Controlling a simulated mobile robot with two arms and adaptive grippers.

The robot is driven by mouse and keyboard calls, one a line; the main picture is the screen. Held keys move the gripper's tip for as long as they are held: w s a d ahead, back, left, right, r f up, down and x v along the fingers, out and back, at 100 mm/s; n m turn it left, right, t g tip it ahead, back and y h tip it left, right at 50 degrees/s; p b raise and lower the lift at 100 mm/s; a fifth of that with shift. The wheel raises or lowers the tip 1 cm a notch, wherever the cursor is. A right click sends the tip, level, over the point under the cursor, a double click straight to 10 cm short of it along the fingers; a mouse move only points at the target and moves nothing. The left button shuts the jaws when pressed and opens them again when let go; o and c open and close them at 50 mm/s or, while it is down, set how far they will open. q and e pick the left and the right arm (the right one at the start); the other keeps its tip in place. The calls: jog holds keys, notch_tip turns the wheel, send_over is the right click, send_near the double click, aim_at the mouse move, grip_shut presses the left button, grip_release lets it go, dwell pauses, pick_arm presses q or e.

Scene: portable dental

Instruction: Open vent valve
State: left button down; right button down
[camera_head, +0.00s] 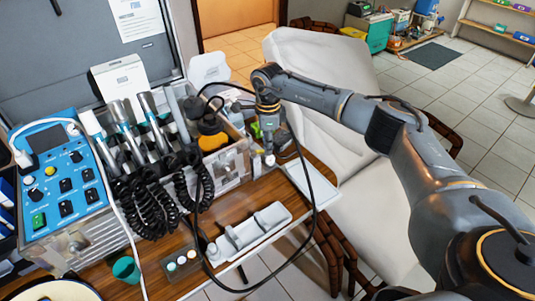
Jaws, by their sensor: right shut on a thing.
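My right gripper (269,143) points down at the right end of the dental unit. Its dark fingers are shut on a small part there, which I take to be the vent valve; the fingers mostly hide it, so its turn position cannot be told. A small pale knob (270,160) shows just below the fingertips. The dental unit's blue control panel (62,170) stands at the left, with several handpieces (150,120) in holders beside it. My left gripper is not in view.
Black coiled hoses hang in front of the unit, and a black cable loops from my right wrist over the wooden table (222,200). A white tray (252,230) and a green cup (126,268) sit near the front. A pale dental chair (375,210) stands close behind my right arm.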

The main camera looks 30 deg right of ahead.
jog(key=shift+w+d+r+n+b, duration=0.1)
jog(key=shift+w+n+b, duration=0.4)
jog(key=shift+n, duration=0.5)
jog(key=shift+w+n+b, duration=0.3)
jog(key=shift+n+b, duration=0.3)
jog(key=shift+n, duration=0.4)
jog(key=c, duration=1.4)
grip_release()
notch_tip(320, 180, up, 12)
